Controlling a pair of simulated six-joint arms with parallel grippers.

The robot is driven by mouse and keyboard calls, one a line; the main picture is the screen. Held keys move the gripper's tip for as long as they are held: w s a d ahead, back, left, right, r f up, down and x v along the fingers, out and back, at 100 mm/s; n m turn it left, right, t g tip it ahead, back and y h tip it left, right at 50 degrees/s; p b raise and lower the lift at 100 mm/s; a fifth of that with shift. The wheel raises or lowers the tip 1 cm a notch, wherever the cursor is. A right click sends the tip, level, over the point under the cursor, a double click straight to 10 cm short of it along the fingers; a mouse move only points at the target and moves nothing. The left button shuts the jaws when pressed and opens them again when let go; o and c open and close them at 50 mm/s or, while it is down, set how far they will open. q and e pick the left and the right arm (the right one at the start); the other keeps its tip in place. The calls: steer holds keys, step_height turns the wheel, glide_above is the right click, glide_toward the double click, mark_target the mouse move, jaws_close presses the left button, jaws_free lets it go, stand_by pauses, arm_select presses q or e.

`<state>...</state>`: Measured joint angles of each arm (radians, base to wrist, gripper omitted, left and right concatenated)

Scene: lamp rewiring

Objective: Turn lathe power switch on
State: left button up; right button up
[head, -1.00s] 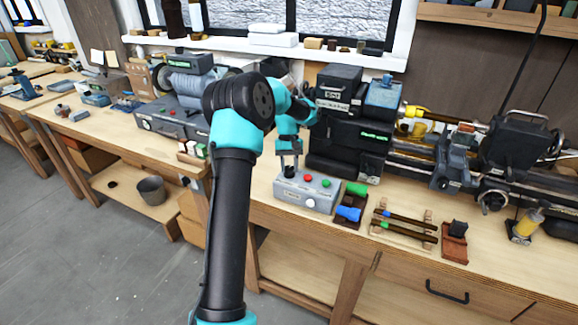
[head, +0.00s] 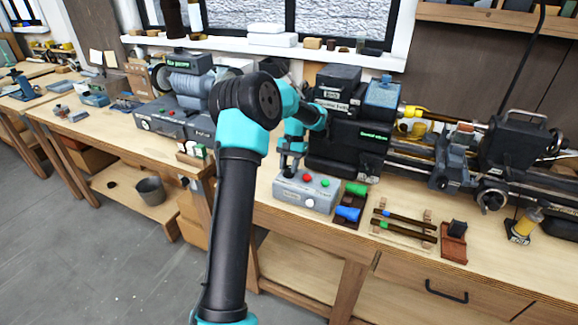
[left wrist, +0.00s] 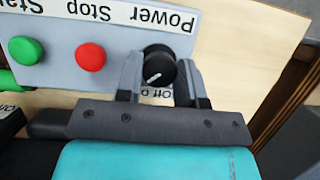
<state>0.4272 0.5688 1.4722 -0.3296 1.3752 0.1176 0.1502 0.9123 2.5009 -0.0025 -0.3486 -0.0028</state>
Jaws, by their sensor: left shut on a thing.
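The grey lathe control box (head: 308,193) stands on the bench in front of the dark lathe headstock (head: 345,135). The left wrist view shows the box face (left wrist: 125,45) upside down, with Power, Stop and Start labels, a red button (left wrist: 90,57) and a green button (left wrist: 26,50). The black power switch knob (left wrist: 159,68), under the Power label, has a white pointer mark slanting across it. My left gripper (left wrist: 160,82) is shut on the knob, one finger on each side. The gripper partly covers an "Off" label beside the knob. My right gripper is not in view.
A green and a blue piece (head: 348,213) lie right of the box. A rack with dark rods (head: 405,226) and a small brown block (head: 454,243) sit farther right. A grinder (head: 185,90) stands on the left bench. The bench front is mostly clear.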

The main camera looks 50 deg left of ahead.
mark_target(287, 170)
arm_select(q)
steer(key=o, duration=0.9)
steer(key=shift+r, duration=0.15)
steer(key=shift+r, duration=0.25)
step_height(287, 170, up, 3)
steer(key=shift+f, duration=0.1)
steer(key=s+d, duration=0.3)
steer(key=d, duration=0.1)
steer(key=s+d+r, duration=0.1)
steer(key=s+d, duration=0.6)
steer(key=d, duration=0.1)
steer(key=shift+s+r, duration=0.2)
steer(key=shift+s, duration=0.15)
